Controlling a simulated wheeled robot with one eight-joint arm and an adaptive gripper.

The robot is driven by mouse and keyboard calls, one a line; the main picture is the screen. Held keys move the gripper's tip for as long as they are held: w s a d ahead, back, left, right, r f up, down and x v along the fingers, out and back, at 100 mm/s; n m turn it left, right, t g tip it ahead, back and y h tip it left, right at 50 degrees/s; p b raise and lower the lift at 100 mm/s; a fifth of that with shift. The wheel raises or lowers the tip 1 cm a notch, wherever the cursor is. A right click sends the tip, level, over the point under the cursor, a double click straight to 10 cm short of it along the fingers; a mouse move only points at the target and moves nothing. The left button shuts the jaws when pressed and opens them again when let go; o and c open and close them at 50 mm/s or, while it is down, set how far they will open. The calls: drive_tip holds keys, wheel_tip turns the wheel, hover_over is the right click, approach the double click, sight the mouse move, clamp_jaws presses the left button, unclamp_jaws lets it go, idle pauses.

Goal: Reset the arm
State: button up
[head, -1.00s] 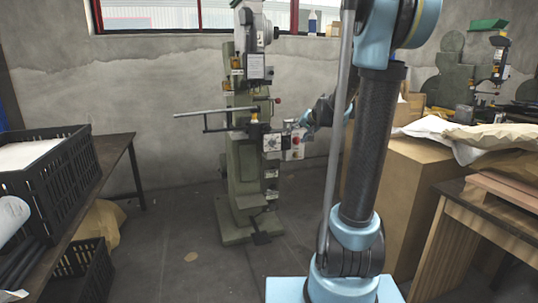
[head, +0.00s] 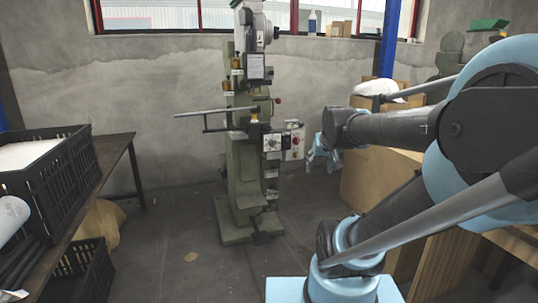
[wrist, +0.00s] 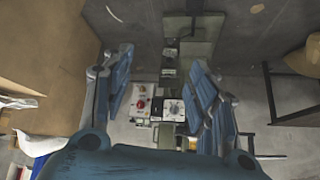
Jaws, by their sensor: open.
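My gripper (head: 320,152) shows in the head view as small light-blue fingers below the dark wrist, right of the green rivet press (head: 240,190). In the wrist view its two blue fingers (wrist: 158,65) are spread wide, with nothing held between them. The press shows beyond and between the fingers there, with its control box (wrist: 143,102) and red button. The gripper looks clear of the press. My arm is folded on the right side of the head view and hides part of the boxes behind it.
A bench with a black crate (head: 50,180) stands at the left, another crate (head: 85,275) below. Cardboard boxes (head: 385,185) and a wooden table (head: 515,240) stand at the right, near my arm. The floor before the press is clear.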

drive_tip(key=s+f+g, duration=0.2)
drive_tip(key=s+f, duration=0.4)
drive_tip(key=s, duration=0.2)
drive_tip(key=s+f+g, duration=0.3)
drive_tip(key=s+f, duration=0.3)
drive_tip(key=s, duration=0.3)
drive_tip(key=shift+s+d, duration=0.15)
drive_tip(key=shift+d, duration=0.25)
drive_tip(key=shift+w+f, duration=0.15)
drive_tip(key=shift+w, duration=0.3)
